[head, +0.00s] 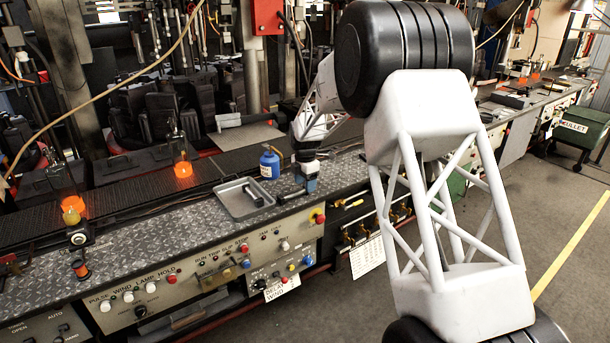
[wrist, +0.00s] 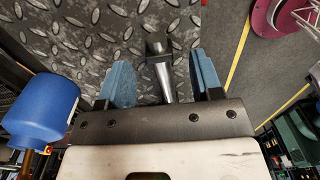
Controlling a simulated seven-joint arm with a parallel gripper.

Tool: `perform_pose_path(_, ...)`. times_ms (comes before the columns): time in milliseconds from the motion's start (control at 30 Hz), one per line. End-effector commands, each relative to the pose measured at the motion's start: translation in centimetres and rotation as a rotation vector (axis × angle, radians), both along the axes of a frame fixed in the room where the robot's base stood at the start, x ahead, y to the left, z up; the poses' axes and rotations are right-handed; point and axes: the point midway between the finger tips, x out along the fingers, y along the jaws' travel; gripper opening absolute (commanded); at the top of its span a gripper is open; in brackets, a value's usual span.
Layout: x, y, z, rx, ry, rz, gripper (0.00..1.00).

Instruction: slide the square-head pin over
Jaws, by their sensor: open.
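The square-head pin (wrist: 157,62) shows in the wrist view, with a dark block-like head and a shiny metal shaft. It lies between the two blue fingers of my gripper (wrist: 161,75), over the diamond-plate bench top. Gaps show on both sides of the shaft, so the fingers do not grip it. In the head view my gripper (head: 306,180) points down at the bench's front edge, right of a metal tray. A dark piece (head: 290,197) beside it may be the pin, but it is too small to tell.
The metal tray (head: 230,207) holds a dark handled item (head: 253,195). A blue bottle (head: 270,163) stands close behind my gripper; it also shows at left in the wrist view (wrist: 40,108). A control panel (head: 200,281) with knobs runs below the bench top (head: 150,232).

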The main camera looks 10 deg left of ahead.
Motion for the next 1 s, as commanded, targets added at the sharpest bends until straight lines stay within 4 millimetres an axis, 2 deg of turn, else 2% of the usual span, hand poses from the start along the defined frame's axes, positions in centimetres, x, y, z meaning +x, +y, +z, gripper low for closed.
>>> perform_pose_path(233, 0.0, 0.0, -1.8, 0.0, -0.001, 0.0, 0.6)
perform_pose_path(633, 0.0, 0.0, -2.2, 0.0, -0.001, 0.0, 0.58)
perform_pose_path(1000, 0.0, 0.0, -2.2, 0.0, -0.001, 0.0, 0.01)
